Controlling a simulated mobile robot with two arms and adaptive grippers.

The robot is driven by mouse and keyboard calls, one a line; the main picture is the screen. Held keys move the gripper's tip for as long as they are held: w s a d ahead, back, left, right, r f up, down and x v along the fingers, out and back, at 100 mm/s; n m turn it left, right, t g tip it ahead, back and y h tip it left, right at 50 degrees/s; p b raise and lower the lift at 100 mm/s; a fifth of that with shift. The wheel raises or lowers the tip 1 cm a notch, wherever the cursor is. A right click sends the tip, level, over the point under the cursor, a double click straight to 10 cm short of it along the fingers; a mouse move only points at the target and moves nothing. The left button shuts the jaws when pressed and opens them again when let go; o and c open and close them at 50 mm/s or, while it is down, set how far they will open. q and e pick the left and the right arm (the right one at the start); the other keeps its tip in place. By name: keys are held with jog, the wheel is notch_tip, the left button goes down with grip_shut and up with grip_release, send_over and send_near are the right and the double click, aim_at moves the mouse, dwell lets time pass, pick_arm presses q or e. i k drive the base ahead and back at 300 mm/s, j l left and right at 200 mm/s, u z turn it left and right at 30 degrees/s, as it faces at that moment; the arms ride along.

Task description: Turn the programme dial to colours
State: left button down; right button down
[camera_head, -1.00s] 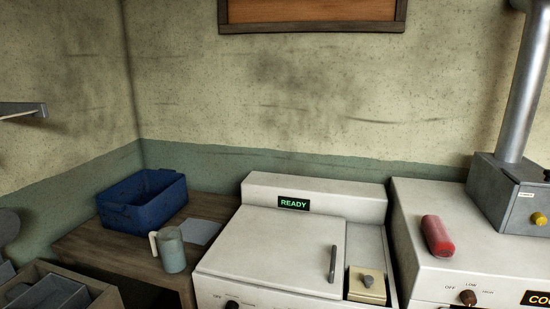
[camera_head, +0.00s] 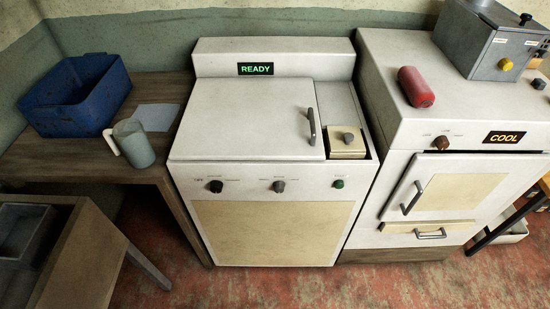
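A white washing machine (camera_head: 245,110) with a cream front stands in the middle, its lid closed and a green READY display (camera_head: 255,69) on its back panel. Its front strip carries a dark left dial (camera_head: 215,186), a dark middle dial (camera_head: 279,186) and a green button (camera_head: 338,184). Small labels sit above the dials, too small to read, so I cannot tell which is the programme dial or where it points. Neither of my grippers is in view.
A blue crate (camera_head: 78,95), a grey jug (camera_head: 133,143) and a paper sheet (camera_head: 156,117) are on the wooden table (camera_head: 90,158). At right, a white COOL unit (camera_head: 440,190) bears a red cylinder (camera_head: 416,87) and a grey metal box (camera_head: 490,42). The reddish floor before the washer is clear.

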aim_at(215, 187)
jog(key=i+j+z, duration=0.2)
jog(key=j, duration=0.2)
jog(key=i+j+z, duration=0.2)
jog(key=j, duration=0.25)
jog(key=j+z, duration=0.25)
jog(key=j, duration=0.15)
